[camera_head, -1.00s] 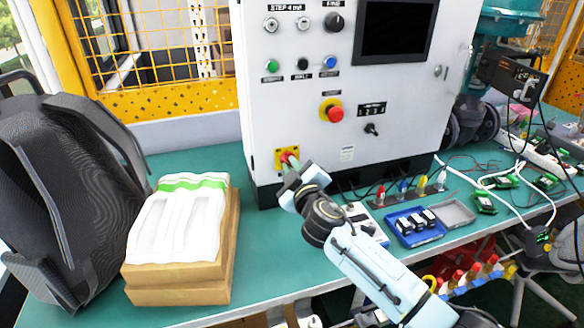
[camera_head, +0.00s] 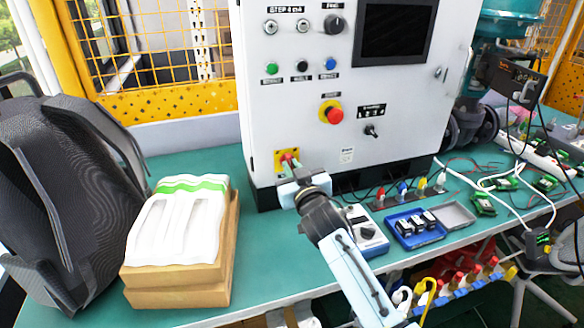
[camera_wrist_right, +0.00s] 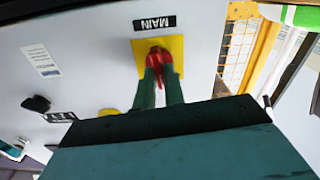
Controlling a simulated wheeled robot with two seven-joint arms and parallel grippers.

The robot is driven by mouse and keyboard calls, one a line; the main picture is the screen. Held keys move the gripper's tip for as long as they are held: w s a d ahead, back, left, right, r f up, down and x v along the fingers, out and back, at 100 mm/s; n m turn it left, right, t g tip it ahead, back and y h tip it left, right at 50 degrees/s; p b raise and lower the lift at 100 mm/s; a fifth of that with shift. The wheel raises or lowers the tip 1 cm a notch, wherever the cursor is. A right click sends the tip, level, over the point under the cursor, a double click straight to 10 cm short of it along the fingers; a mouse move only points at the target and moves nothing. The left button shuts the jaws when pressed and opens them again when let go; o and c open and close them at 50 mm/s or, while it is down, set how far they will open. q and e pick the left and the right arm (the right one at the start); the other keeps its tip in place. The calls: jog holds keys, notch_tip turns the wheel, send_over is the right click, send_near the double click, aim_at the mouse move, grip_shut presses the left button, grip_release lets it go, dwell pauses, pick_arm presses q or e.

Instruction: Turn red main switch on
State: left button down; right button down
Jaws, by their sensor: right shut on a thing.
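The red main switch (camera_wrist_right: 157,62) sits on a yellow plate (camera_wrist_right: 177,50) under a black MAIN label in the right wrist view, where the picture is upside down. In the head view its yellow plate (camera_head: 281,158) is at the lower left of the white cabinet's front. My right gripper (camera_wrist_right: 160,78) is shut on the red switch handle, one green finger on each side. In the head view the right gripper (camera_head: 289,163) hides most of the switch. The handle's exact angle is hard to tell. My left gripper is not in view.
The white control cabinet (camera_head: 300,110) stands on the green table (camera_head: 200,150), with a red emergency button (camera_head: 335,115) above the gripper. A blue tray (camera_head: 416,240) and cables lie at right.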

jog(key=m+p, duration=0.1)
jog(key=m, duration=0.2)
jog(key=shift+m+p, duration=0.35)
jog(key=shift+m, duration=0.05)
jog(key=m+p, duration=0.2)
jog(key=m, duration=0.2)
jog(key=shift+d+f, duration=0.1)
jog(key=shift+d, duration=0.05)
jog(key=shift+m, duration=1.1)
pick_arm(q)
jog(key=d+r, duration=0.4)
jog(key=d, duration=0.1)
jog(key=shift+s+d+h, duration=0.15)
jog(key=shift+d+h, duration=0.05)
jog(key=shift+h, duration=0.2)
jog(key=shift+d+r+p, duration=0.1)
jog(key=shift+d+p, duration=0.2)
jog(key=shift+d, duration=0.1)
pick_arm(e)
jog(key=shift+f+m, duration=0.1)
jog(key=shift+m, duration=0.2)
